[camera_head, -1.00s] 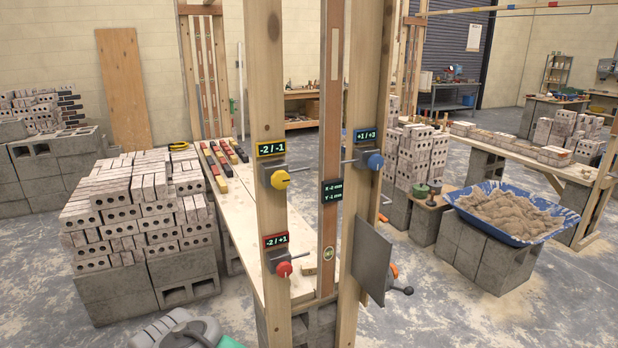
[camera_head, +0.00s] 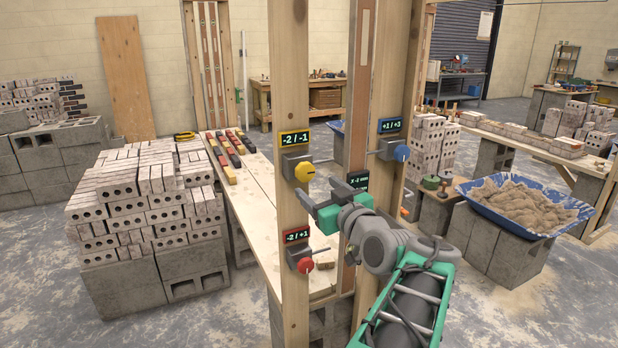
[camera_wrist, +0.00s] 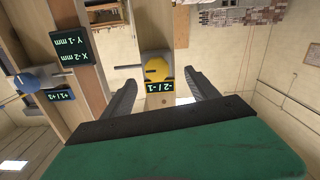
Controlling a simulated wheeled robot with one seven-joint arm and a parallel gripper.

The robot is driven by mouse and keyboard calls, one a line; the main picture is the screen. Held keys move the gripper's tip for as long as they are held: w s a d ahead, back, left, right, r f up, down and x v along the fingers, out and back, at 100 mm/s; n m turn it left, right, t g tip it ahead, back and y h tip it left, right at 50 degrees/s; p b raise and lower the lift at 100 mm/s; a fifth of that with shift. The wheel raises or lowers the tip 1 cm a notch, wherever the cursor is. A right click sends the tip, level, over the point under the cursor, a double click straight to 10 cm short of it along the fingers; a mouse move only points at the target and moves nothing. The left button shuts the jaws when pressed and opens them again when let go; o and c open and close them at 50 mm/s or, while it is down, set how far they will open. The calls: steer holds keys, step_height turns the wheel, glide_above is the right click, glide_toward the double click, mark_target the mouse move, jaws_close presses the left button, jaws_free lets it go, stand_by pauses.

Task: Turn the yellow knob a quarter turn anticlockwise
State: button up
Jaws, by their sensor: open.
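The yellow knob (camera_head: 304,172) is mounted on a grey block on the left wooden post (camera_head: 293,60), under a display reading "-2 / -1" (camera_head: 294,139). My gripper (camera_head: 306,203) is open and empty, a little below and in front of the knob in the head view. In the wrist view the yellow knob (camera_wrist: 156,69) appears upside down, ahead of my gripper (camera_wrist: 156,85) and roughly between its two fingers. I see no contact with the knob. The knob's face shows in both views.
A red knob (camera_head: 305,265) with its own display sits lower on the same post. A blue knob (camera_head: 401,152) is on the right post. A middle strip with a black readout stands between them. A brick stack (camera_head: 140,200) is left; a blue sand tray (camera_head: 560,226) is right.

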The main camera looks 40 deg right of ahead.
mark_target(307, 174)
steer(key=x, duration=0.2)
steer(key=p+x, duration=0.1)
steer(key=x, duration=0.2)
steer(key=p+x, duration=0.1)
steer(key=x, duration=0.1)
steer(key=shift+w+d+r, duration=0.2)
steer(key=shift+d+r, duration=0.1)
steer(key=shift+d, duration=0.05)
steer(key=shift+c, duration=0.4)
steer(key=c, duration=1.3)
steer(key=shift+f+b, duration=0.15)
steer(key=shift+b, duration=0.3)
